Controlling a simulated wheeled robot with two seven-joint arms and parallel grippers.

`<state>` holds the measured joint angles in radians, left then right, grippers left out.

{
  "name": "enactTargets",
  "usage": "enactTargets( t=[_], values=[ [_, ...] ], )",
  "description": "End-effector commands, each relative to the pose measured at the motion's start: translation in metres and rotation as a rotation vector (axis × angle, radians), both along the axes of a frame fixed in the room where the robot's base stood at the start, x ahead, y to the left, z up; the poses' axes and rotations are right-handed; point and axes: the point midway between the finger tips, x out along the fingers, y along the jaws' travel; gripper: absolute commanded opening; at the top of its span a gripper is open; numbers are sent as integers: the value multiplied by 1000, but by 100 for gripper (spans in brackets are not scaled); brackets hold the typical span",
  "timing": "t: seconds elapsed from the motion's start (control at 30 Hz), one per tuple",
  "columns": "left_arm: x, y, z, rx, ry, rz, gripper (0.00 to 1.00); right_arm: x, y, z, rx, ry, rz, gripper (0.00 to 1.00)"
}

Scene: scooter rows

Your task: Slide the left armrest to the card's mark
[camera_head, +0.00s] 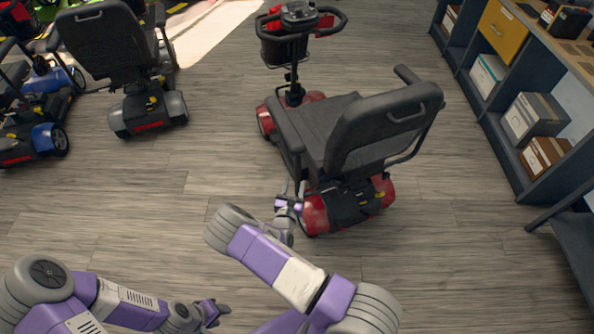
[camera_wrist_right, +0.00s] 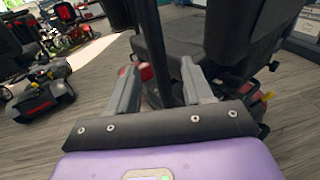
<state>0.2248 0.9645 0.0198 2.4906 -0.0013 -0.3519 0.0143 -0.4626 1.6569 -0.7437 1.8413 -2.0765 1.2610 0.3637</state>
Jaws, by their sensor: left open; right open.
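A red scooter with a black seat (camera_head: 331,126) stands in the middle of the head view, its backrest (camera_head: 388,124) towards me. Its left armrest (camera_head: 284,126) runs along the seat's left side. My right gripper (camera_head: 288,204) is low behind the scooter's left rear, below that armrest. In the right wrist view its fingers (camera_wrist_right: 160,88) are apart, with a dark upright bar (camera_wrist_right: 152,45) showing between them; I cannot tell whether they touch it. My left gripper (camera_head: 215,312) is open and empty over the floor at bottom left. I cannot make out a card or mark.
A second scooter (camera_head: 107,45) and a blue one (camera_head: 38,140) stand at the left. A shelf unit (camera_head: 497,137) with boxes and a yellow drawer (camera_head: 503,29) lines the right side. The wooden floor (camera_head: 130,210) between is clear.

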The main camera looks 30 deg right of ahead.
Motion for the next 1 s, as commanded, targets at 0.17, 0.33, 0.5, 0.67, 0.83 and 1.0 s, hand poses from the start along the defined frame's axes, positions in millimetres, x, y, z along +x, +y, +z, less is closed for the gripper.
enactTargets(
  t=[0.17,0.33,0.5,0.67,0.83,1.0],
  values=[
    [0,0,-8,0,0,0,43,18,-11,0,-7,-8,17,51],
    [0,0,-17,0,0,0,43,38,-29,-1,-6,-5,14,51],
    [0,0,-23,0,0,0,43,53,-42,-1,-5,-5,13,51],
    [0,0,-24,0,0,0,43,58,-47,0,-6,-2,14,51],
    [0,0,-24,0,0,0,43,58,-47,1,-6,-2,14,51],
    [0,0,-24,0,0,0,43,58,-47,1,-6,-2,14,31]
  ],
)
